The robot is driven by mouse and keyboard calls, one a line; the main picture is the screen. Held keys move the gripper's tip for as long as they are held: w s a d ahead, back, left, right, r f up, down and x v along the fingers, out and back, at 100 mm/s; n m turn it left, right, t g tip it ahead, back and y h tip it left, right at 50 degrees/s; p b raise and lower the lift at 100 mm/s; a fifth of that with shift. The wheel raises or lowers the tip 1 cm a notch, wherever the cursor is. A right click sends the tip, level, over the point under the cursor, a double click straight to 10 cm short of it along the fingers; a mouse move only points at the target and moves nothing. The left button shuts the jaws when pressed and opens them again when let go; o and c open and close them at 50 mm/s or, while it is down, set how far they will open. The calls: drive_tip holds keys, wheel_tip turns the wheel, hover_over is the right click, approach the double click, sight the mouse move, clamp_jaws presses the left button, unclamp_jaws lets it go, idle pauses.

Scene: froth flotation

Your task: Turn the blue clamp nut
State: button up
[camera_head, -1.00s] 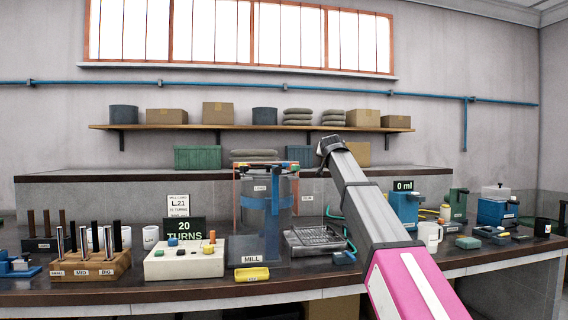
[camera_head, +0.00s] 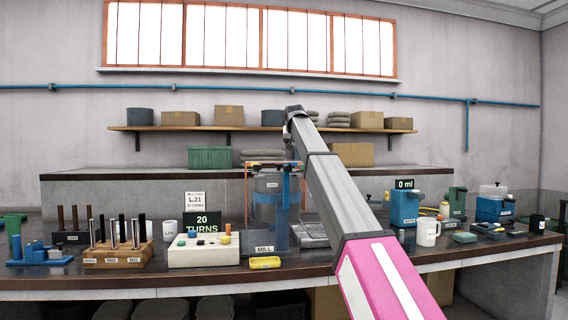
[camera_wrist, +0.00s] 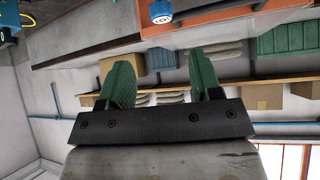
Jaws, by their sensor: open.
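The mill (camera_head: 272,205) stands on the bench with an orange-red frame and a blue upright, partly behind my arm. In the wrist view, a small blue round piece with a pale face (camera_wrist: 160,11), which looks like the blue clamp nut, sits by an orange-red bar (camera_wrist: 205,17) at the top edge. I cannot make it out surely in the head view. My gripper (camera_wrist: 163,72) has two green fingers spread apart with nothing between them. The blue piece lies beyond the fingertips, clear of them. In the head view the fingers are hidden at the end of my raised arm.
A shelf (camera_head: 240,128) with boxes and sacks runs along the wall behind. A control box (camera_head: 203,252) with a "20 TURNS" display (camera_head: 202,222) and a yellow piece (camera_head: 264,262) are near the mill. A white mug (camera_head: 428,232) stands right of my arm.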

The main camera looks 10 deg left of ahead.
sight(293, 165)
drive_tip(key=x, duration=1)
drive_tip(key=shift+w+a+f, duration=0.2)
drive_tip(key=shift+a+f, duration=0.05)
drive_tip(key=c, duration=0.9)
